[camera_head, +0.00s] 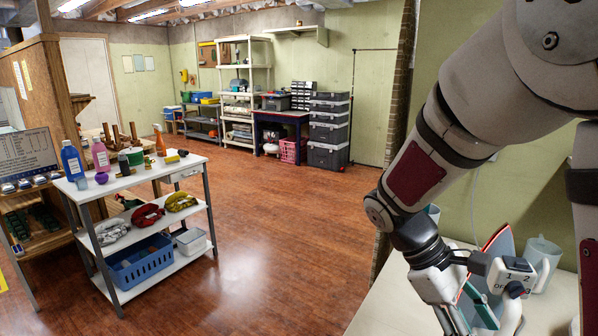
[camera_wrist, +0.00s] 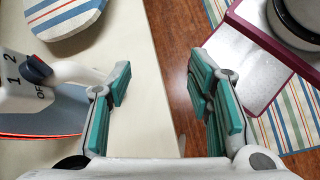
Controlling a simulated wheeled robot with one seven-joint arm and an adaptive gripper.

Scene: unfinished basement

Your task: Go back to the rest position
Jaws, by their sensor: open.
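My gripper (camera_wrist: 161,82) is open in the wrist view, its teal finger pads spread wide with nothing between them. Behind the gap are a pale table top and a strip of wood floor. In the head view my gripper (camera_head: 484,308) is at the lower right, over a pale table (camera_head: 390,305), its tips partly cut off by the lower edge. A white appliance part marked 1, 2 and OFF (camera_wrist: 22,78) is close beside the left finger. It also shows in the head view (camera_head: 516,266); I cannot tell whether they touch.
A striped board-like item (camera_wrist: 68,22) lies at the wrist view's upper left. A red-edged tray (camera_wrist: 247,72) with a pot (camera_wrist: 303,17) is at right. A grey pitcher (camera_head: 541,258) stands behind my gripper. A white cart (camera_head: 140,178) stands left; the middle floor is clear.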

